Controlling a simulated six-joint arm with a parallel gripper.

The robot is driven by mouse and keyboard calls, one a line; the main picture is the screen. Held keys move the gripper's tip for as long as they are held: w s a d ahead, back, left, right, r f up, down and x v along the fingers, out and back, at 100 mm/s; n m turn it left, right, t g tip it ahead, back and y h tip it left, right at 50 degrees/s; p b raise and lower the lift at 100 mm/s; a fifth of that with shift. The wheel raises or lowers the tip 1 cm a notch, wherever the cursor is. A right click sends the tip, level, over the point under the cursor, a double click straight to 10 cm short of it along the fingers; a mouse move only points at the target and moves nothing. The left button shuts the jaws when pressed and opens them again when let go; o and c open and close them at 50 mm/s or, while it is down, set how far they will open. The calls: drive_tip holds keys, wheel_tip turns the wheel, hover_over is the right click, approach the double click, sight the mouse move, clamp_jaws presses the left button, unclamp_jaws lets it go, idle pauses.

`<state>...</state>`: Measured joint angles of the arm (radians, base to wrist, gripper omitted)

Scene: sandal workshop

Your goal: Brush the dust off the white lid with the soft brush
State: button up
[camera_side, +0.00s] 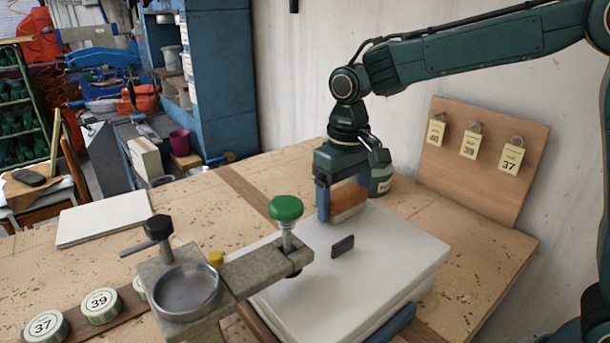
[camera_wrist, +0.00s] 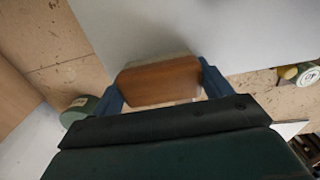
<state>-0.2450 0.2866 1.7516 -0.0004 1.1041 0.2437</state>
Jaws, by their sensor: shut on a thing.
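The white lid (camera_side: 385,262) is a broad pale slab on the bench in the side view; its white surface (camera_wrist: 210,30) also fills the top of the wrist view. My gripper (camera_side: 336,203) is over the lid's far edge. Its blue fingers are shut on the sides of the soft brush (camera_side: 349,200), a brown wooden block. The wrist view shows the brush (camera_wrist: 160,82) between the fingertips, with a pale bristle strip beyond it. Whether the bristles touch the lid, I cannot tell. I cannot make out dust on the lid.
A clamp with a green knob (camera_side: 286,208) reaches over the lid's left side. A small dark block (camera_side: 342,246) stands on the lid. A jar (camera_side: 381,181) is just behind the gripper. A tag board (camera_side: 482,150) leans on the wall. Numbered discs (camera_side: 101,306) lie front left.

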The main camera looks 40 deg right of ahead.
sight(306, 232)
drive_tip(key=shift+a, duration=0.1)
drive_tip(key=shift+a, duration=2.05)
drive_tip(key=shift+a, duration=0.1)
drive_tip(key=shift+a, duration=2.05)
wheel_tip(306, 232, up, 8)
